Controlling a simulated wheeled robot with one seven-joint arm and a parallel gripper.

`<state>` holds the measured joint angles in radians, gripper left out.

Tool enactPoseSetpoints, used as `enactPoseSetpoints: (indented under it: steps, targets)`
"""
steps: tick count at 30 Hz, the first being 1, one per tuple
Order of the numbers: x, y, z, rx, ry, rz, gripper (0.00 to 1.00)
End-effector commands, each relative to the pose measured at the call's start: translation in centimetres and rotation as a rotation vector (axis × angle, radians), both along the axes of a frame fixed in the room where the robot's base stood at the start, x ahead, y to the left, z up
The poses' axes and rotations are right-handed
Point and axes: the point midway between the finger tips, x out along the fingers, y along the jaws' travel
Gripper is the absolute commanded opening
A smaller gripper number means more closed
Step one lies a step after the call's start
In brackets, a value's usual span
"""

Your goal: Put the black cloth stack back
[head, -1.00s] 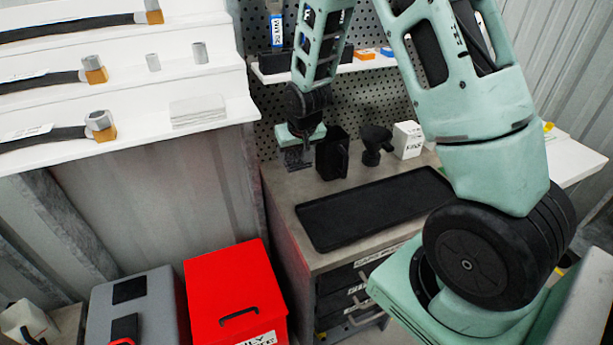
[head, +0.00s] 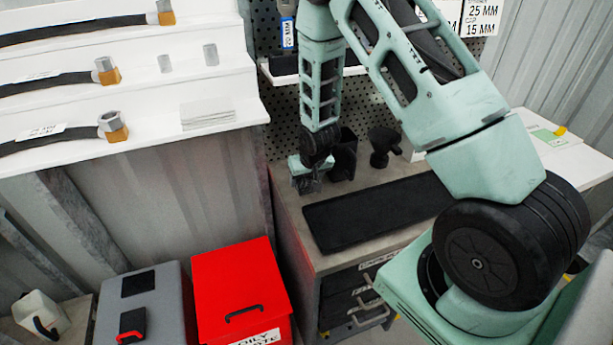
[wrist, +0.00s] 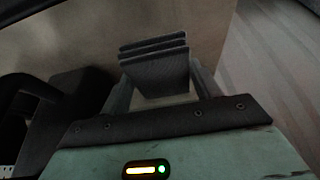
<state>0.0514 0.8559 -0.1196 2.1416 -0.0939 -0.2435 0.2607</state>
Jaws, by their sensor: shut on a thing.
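The black cloth stack (wrist: 155,68) is a small pile of dark, layered folds in the wrist view. It sits between the two fingers of my gripper (wrist: 160,88), which is shut on it. In the head view my gripper (head: 306,181) points down over the left back part of the grey workbench (head: 292,210). There the stack is a dark patch at the fingertips, hard to tell from the fingers. I cannot tell whether the stack touches the bench top.
A black open holder (head: 344,158) stands close right of my gripper, with a black cup-shaped part (head: 383,145) beyond it. White shelves (head: 150,140) with hoses and a pale stack (head: 207,116) rise at left. A red bin (head: 238,285) stands below.

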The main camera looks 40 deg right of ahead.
Motion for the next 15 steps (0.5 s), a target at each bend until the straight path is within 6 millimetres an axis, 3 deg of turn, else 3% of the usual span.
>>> enactPoseSetpoints:
  steps: [8,9,11,15]
  targets:
    - [0.0,0.0,-0.32,0.0,0.0,0.0,0.42]
    - [0.01,0.0,-0.35,0.0,0.0,0.0,0.66]
    - [0.0,0.0,-0.24,0.0,0.0,0.0,0.82]
    - [0.0,0.0,-0.23,0.0,0.0,0.0,0.85]
